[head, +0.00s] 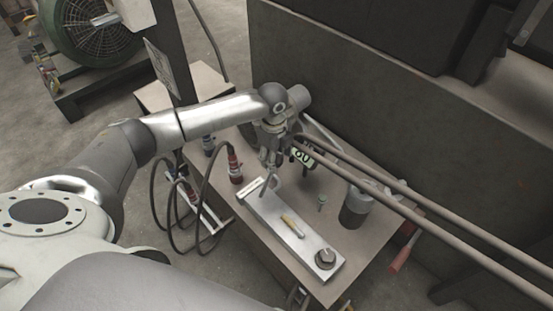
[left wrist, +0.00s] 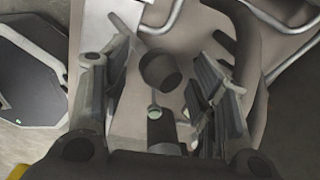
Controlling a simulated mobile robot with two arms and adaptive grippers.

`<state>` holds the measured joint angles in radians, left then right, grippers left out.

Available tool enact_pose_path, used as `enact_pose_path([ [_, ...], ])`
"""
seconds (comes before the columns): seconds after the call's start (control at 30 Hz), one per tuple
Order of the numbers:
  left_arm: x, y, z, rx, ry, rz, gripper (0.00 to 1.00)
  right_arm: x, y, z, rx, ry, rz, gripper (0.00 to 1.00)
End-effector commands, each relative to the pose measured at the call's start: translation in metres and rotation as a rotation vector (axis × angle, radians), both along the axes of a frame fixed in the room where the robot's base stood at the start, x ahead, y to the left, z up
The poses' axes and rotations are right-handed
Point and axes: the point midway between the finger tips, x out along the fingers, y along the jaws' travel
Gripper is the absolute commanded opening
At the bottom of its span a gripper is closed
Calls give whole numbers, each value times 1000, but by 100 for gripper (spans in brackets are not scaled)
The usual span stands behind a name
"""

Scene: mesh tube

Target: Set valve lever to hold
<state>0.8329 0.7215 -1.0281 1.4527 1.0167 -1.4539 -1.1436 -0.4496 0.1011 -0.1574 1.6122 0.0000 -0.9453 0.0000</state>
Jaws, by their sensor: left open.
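A long pale metal plate (head: 275,212) lies on the workbench. A small yellow-handled piece (head: 292,225) sits on its middle, a dark round knob (head: 325,258) at its near end, and a short upright grey piece (head: 268,186) near its far end. I cannot tell which part is the valve lever or where its hold mark is. My left gripper (head: 271,158) points down above the far end of the plate. In the left wrist view its fingers (left wrist: 160,55) are apart, with a dark cylinder (left wrist: 160,70) seen between them. My right gripper is not in view.
A black part with a light label (head: 303,157) is close beside the left gripper. A dark cylinder (head: 355,208) and a small green piece (head: 321,200) stand on the bench (head: 330,185). Two long brown pipes (head: 425,205) cross at right. A red connector (head: 235,165) with looping cables stands left.

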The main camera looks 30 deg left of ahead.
Motion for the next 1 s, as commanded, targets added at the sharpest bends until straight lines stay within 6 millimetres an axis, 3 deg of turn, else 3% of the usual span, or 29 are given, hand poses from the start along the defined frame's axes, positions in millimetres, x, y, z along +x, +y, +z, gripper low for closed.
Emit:
enact_pose_path([
  [0.13,1,-1,-9,0,-1,0,54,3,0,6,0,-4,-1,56],
  [0.47,1,0,-11,0,-1,0,53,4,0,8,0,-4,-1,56],
  [0.87,1,0,-11,0,0,0,2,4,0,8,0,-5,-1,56],
  [1.0,0,0,-11,0,0,0,0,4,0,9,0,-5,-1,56],
])
